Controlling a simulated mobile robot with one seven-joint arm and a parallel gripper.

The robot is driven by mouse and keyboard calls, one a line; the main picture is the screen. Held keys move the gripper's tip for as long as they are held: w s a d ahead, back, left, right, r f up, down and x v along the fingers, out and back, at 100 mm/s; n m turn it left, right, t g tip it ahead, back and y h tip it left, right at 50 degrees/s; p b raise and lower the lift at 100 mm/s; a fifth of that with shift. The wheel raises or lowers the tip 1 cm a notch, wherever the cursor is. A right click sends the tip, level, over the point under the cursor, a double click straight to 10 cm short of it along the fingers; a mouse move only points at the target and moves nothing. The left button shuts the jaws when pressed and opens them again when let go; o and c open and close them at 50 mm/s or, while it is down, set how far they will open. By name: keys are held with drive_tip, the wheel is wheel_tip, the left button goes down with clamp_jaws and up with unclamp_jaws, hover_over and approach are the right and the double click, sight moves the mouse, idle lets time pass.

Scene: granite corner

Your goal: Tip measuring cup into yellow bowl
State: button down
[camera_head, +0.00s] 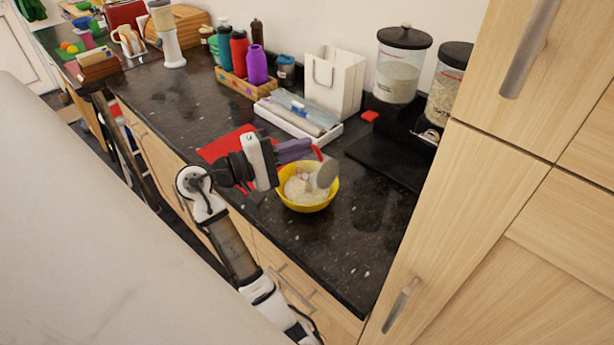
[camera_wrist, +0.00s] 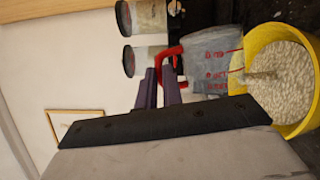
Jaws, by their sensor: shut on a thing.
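The yellow bowl (camera_head: 309,208) stands on the dark counter and holds pale grains; it also shows at the right of the wrist view (camera_wrist: 283,32). My gripper (camera_head: 297,152) is at the bowl's upper left. In the wrist view its purple fingers (camera_wrist: 163,86) are shut on the red handle of the measuring cup (camera_wrist: 207,58). The cup is clear grey with red markings and is tipped, its mouth towards the bowl. A pale streak between mouth and grains looks like falling contents. In the head view the cup (camera_head: 327,174) shows as a grey disc above the bowl.
A red mat (camera_head: 225,145) lies left of the bowl. Behind are a white tray (camera_head: 297,121), a white paper bag (camera_head: 334,82), bottles in a wooden crate (camera_head: 246,91) and lidded dispensers (camera_head: 398,78). A tall cupboard (camera_head: 455,225) bounds the right. Counter in front of the bowl is clear.

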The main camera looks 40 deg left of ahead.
drive_tip(key=shift+a, duration=0.15)
idle(0.3)
drive_tip(key=shift+d+r+m+g, duration=0.25)
drive_tip(key=shift+d+m, duration=0.35)
drive_tip(key=shift+d, duration=0.05)
drive_tip(key=shift+d+r+m+g, duration=0.25)
drive_tip(key=shift+d+m, duration=0.35)
drive_tip(key=shift+d, duration=0.05)
drive_tip(key=shift+b, duration=0.3)
drive_tip(key=d+m, duration=0.1)
drive_tip(key=d+m+y+b, duration=0.1)
drive_tip(key=d+m+g+y+b, duration=0.1)
drive_tip(key=d+m, duration=0.1)
drive_tip(key=shift+s+r, duration=0.2)
drive_tip(key=shift+r, duration=0.15)
